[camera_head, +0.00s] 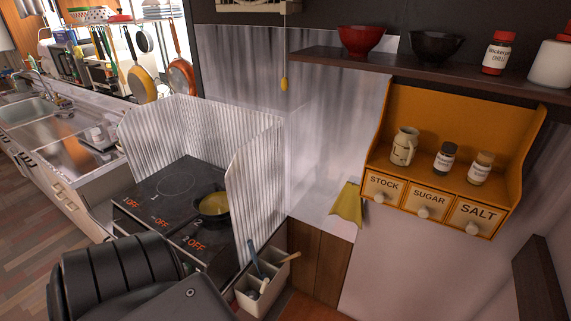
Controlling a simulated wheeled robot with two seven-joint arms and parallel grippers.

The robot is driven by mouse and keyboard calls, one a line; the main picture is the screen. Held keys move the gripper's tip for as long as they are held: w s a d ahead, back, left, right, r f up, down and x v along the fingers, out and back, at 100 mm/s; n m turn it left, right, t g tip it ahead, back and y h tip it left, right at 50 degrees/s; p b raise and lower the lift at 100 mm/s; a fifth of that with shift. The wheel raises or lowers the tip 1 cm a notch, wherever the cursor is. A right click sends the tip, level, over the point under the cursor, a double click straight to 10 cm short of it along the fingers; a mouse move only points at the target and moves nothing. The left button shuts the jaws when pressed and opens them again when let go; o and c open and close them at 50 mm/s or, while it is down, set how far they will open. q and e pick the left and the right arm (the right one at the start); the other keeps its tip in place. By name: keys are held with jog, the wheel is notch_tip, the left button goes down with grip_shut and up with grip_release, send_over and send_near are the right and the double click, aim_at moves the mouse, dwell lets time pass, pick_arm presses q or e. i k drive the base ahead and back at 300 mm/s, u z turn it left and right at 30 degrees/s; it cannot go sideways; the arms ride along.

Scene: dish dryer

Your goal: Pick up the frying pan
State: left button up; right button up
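A small dark frying pan with a yellow inside (214,206) sits on the black stove top (150,190), close to the right corrugated splash guard. Its handle is hard to make out against the dark stove. A black arm of mine fills the lower left, in front of the stove's near part. No fingers of my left gripper show, and my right gripper is not in the picture.
Corrugated metal guards (255,185) stand behind and right of the stove. A utensil holder (262,285) is at the near right. Yellow (141,86) and orange (183,77) pans hang behind. A spice shelf (455,125) is on the right wall, and a sink (27,110) is far left.

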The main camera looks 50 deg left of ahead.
aim_at(211, 202)
jog(key=z, duration=0.2)
jog(key=k, duration=0.15)
jog(key=u, duration=1.45)
